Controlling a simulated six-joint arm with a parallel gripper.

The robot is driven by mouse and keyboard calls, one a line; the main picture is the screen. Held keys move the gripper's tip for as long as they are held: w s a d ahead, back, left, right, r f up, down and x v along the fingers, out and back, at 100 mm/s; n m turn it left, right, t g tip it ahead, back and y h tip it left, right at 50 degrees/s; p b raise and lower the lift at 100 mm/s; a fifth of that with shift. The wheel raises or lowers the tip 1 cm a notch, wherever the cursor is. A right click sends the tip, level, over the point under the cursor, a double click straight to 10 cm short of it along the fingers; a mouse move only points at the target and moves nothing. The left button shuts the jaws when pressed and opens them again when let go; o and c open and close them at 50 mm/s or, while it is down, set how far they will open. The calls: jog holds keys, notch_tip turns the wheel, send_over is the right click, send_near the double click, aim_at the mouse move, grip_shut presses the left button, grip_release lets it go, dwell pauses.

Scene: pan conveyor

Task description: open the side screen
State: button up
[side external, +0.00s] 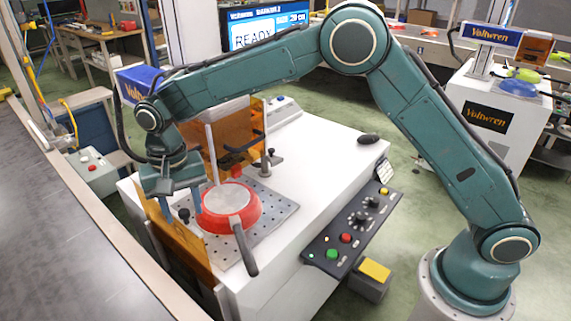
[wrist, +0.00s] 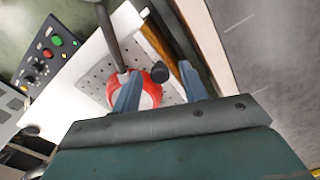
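The side screen (side external: 185,250) is an amber see-through panel standing upright along the machine's near left side; its amber edge shows in the wrist view (wrist: 158,47). A dark round knob (side external: 184,215) sits by its inner face, and it also shows in the wrist view (wrist: 160,72). My gripper (side external: 181,207) points down over the screen, its fingers apart. In the wrist view the knob appears between the open fingertips (wrist: 159,69), with gaps on both sides; I cannot tell whether they are level with it.
A red pan (side external: 215,218) with a dark handle lies on the perforated plate (side external: 275,222), close beside my gripper. Another amber panel (side external: 240,130) stands behind it. A grey belt (side external: 45,230) runs along the left. A button panel (side external: 350,228) is at the machine's front right.

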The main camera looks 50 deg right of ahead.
notch_tip(320, 180, up, 14)
dwell(0.9)
